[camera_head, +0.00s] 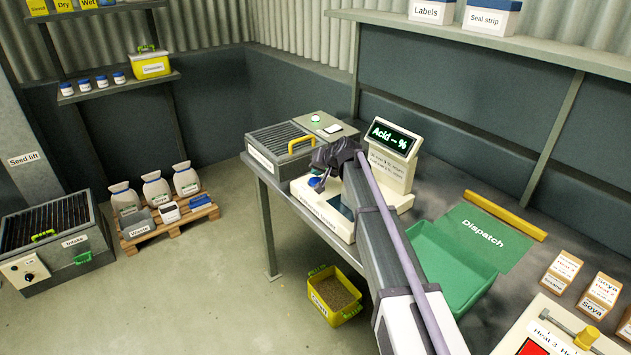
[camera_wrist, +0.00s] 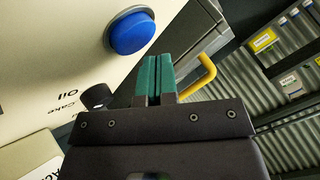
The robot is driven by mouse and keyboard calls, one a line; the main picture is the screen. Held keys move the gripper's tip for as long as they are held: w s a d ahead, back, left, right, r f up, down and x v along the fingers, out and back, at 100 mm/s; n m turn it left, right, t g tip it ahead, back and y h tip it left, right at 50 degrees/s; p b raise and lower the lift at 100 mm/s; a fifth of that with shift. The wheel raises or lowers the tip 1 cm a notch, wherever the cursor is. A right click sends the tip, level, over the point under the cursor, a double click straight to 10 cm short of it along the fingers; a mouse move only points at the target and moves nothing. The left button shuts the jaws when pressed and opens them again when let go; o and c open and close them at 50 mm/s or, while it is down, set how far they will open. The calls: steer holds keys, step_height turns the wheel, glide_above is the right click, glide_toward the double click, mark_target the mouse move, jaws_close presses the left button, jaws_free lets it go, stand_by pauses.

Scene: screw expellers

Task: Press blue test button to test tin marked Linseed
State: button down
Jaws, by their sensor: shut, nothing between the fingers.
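The blue test button (camera_wrist: 132,30) sits on the cream face of the tester (camera_head: 326,224), beside a black knob (camera_wrist: 96,96) with Oil and Cake printed near it. The button also shows in the head view (camera_head: 315,183), partly behind my gripper (camera_head: 320,178). My gripper in the wrist view (camera_wrist: 157,75) has its teal fingers shut with nothing between them. The fingertips appear just beside the button, apart from it in that picture. The tester's display (camera_head: 393,139) reads "Acid -- %". I cannot read a Linseed label on any tin; my arm hides part of the tester.
A grilled machine with a yellow handle (camera_head: 301,144) stands left of the tester. A green tray (camera_head: 455,262) and Dispatch mat (camera_head: 484,237) lie to the right. A yellow crate (camera_head: 336,295) is on the floor.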

mark_target(317, 180)
steer(key=shift+f, duration=0.1)
stand_by(0.7)
steer(key=shift+f+b, duration=0.3)
steer(key=shift+b, duration=0.1)
steer(key=shift+f+b, duration=0.5)
steer(key=shift+b, duration=0.05)
stand_by(0.4)
steer(key=shift+r, duration=0.15)
steer(key=shift+r+p, duration=0.8)
steer(key=shift+p, duration=0.2)
step_height(317, 180, up, 5)
steer(key=p, duration=0.5)
